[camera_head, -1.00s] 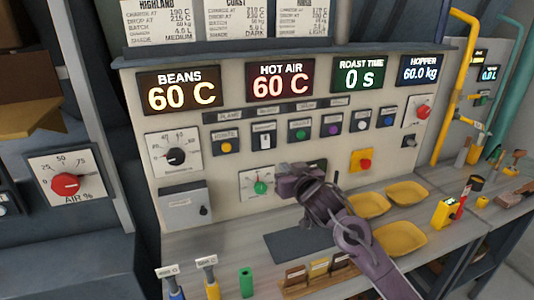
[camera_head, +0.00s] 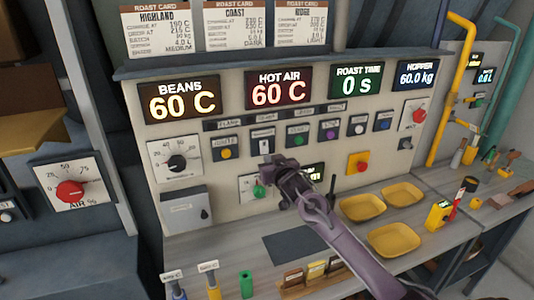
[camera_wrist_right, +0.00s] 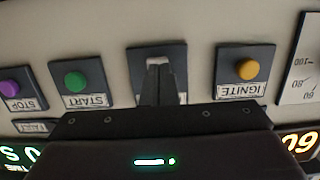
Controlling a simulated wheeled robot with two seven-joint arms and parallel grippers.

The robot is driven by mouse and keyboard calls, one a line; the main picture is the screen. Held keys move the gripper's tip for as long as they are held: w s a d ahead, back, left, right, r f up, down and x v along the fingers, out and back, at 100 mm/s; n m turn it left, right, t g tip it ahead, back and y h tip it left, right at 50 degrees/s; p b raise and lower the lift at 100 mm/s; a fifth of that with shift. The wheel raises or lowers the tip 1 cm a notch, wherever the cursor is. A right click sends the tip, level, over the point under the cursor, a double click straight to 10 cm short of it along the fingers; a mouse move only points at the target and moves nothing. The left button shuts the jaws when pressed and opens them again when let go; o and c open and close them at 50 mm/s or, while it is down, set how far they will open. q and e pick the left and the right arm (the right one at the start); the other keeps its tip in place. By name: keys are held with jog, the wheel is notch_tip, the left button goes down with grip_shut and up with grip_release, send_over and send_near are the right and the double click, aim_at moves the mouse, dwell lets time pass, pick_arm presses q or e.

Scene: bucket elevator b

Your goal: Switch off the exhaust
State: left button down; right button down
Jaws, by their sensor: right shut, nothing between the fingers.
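A toggle switch (camera_head: 263,139) with a pale lever on a dark plate sits on the cream panel, between the orange ignite button (camera_head: 226,152) and the green start button (camera_head: 298,139). Its label is too small to read. My right gripper (camera_head: 270,165) is shut and empty, just below this switch in the head view. In the right wrist view, which is upside down, the pale switch lever (camera_wrist_right: 158,62) appears at the tip of my dark fingers (camera_wrist_right: 155,80). I cannot tell whether they touch. My left gripper is out of view.
A purple stop button (camera_head: 330,131) and a red button on a yellow plate (camera_head: 358,163) are to the right. Yellow trays (camera_head: 394,239) stand on the bench below. A dial with a green knob (camera_head: 258,190) is partly hidden by my right gripper.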

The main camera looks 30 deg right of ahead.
jog(key=shift+p+x, duration=0.3)
jog(key=shift+x, duration=0.85)
